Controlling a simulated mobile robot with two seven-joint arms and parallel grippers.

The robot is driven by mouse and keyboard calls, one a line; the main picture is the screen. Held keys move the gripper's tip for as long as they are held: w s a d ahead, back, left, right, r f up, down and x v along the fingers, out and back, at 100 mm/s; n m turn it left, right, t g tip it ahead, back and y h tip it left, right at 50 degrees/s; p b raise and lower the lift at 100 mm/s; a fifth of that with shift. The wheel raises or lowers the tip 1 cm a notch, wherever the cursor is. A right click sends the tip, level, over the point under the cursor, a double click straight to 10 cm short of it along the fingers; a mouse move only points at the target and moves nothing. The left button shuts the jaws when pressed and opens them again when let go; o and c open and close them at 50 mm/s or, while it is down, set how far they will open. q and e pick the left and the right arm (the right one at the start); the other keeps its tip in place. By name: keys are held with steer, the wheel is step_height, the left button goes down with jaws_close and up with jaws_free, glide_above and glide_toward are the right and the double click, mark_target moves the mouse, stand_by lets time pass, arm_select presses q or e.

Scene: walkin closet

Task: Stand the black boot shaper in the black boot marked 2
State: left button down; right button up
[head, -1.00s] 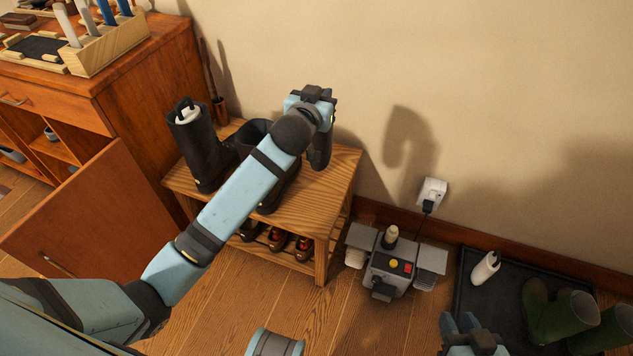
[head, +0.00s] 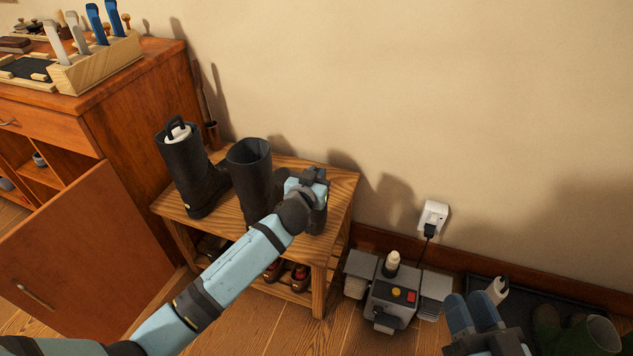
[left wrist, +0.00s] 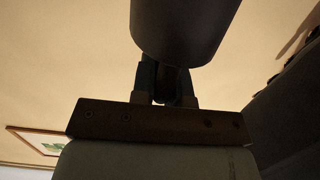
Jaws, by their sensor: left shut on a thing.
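Two black boots stand on the wooden bench in the head view. The left boot (head: 190,165) has a white shaper with a black handle (head: 177,131) in it. The right boot (head: 250,172) has an open, empty-looking top. I cannot read a number on either. My left gripper (head: 313,180) is shut on the black boot shaper (head: 318,217), just right of the empty boot and apart from its opening. The shaper's dark rounded body (left wrist: 185,25) shows large in the left wrist view. Its lower end is partly hidden by my arm. My right gripper (head: 474,310) is open and empty at the lower right.
The bench (head: 338,195) holds shoes on its lower shelf. A cabinet (head: 135,130) with an open door stands left. A grey appliance (head: 390,300) is plugged into the wall right of the bench. A white shaper (head: 499,286) and green boots (head: 590,335) are at the lower right.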

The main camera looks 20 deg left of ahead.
arm_select(q)
steer(key=shift+f, duration=0.55)
steer(key=shift+r, duration=0.1)
arm_select(e)
steer(key=shift+a+r, duration=0.1)
steer(key=shift+r, duration=0.25)
steer(key=shift+s, duration=0.1)
arm_select(q)
steer(key=c, duration=1.5)
jaws_free()
steer(key=shift+f, duration=0.2)
steer(key=o, duration=0.4)
arm_select(e)
steer(key=shift+r+t, duration=0.2)
steer(key=shift+t, duration=0.1)
